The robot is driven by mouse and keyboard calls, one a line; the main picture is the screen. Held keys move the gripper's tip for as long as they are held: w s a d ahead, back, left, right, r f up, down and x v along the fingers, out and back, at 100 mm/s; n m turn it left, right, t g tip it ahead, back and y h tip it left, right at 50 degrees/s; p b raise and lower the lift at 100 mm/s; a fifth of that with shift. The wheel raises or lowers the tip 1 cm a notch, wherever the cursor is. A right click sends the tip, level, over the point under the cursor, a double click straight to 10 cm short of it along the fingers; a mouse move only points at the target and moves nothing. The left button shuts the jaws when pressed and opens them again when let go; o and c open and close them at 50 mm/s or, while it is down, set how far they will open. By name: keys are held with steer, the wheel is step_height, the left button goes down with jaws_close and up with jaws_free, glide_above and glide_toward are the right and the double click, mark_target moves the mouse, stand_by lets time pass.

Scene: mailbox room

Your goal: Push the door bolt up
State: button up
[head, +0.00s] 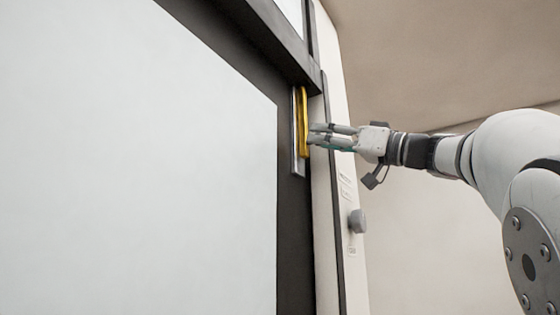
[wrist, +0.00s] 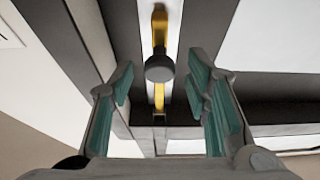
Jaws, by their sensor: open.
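The door bolt (head: 302,121) is a yellow bar on a silver plate, upright at the top right edge of the dark door frame. In the wrist view the yellow bolt (wrist: 159,96) carries a round grey knob (wrist: 160,67). My gripper (head: 312,134) is at the bolt's right side in the head view. In the wrist view my gripper (wrist: 161,82) is open, its green-padded fingers on either side of the knob with gaps showing. The fingers hold nothing. Whether a fingertip touches the plate is not clear.
A large pale door panel (head: 140,170) fills the left. A dark lintel (head: 275,40) runs above the bolt. A round grey knob (head: 357,221) sticks out from the white jamb below my gripper.

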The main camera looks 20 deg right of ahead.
steer(key=shift+x, duration=1.2)
